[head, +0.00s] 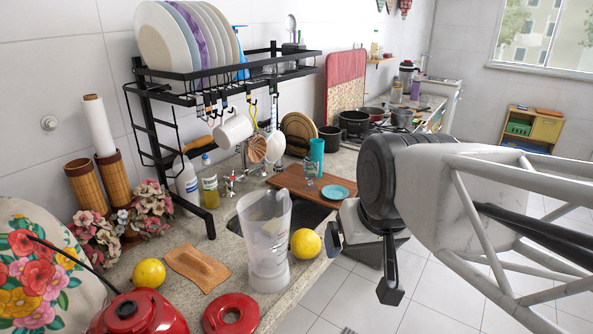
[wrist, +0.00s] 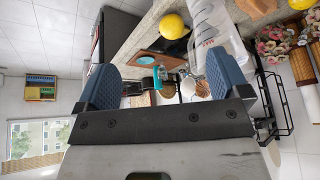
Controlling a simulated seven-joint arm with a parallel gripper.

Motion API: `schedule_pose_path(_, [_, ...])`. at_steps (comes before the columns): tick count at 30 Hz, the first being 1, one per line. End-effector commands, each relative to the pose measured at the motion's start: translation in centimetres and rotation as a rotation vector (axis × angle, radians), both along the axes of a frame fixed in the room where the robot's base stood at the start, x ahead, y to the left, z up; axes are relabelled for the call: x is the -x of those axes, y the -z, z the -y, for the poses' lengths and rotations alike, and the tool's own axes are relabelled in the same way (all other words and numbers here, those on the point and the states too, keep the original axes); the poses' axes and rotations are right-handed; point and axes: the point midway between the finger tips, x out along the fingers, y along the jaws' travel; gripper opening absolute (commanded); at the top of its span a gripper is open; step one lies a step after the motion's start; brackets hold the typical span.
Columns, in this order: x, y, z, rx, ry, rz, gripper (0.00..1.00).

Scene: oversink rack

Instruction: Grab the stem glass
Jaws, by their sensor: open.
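The stem glass (head: 310,170) is small and clear. It stands on the brown wooden board (head: 287,183) by the sink, beside a teal cup (head: 317,152). In the wrist view, the small clear shape between my fingers' outlines looks like the stem glass (wrist: 172,76), close to the teal cup (wrist: 157,80). My gripper (head: 364,264) is open and empty, over the counter's front edge and well short of the glass. Its two blue finger pads (wrist: 165,84) stand wide apart in the wrist view.
A tall clear jug (head: 268,245) and a yellow lemon (head: 306,243) stand on the near counter, left of my gripper. A teal plate (head: 339,192) lies on the board. The black rack (head: 215,92) with plates and hanging mugs overhangs the sink. Open floor lies to the right.

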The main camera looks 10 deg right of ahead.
Motion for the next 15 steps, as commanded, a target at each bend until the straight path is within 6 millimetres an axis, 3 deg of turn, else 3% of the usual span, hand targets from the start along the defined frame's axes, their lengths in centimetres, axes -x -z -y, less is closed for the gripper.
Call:
schedule_pose_path(6, [-5.8, -3.0, -0.9, -0.036, -0.019, 0.126, 0.94])
schedule_pose_path(15, [-14.6, -4.4, -1.6, -0.074, -0.020, 0.254, 0.94])
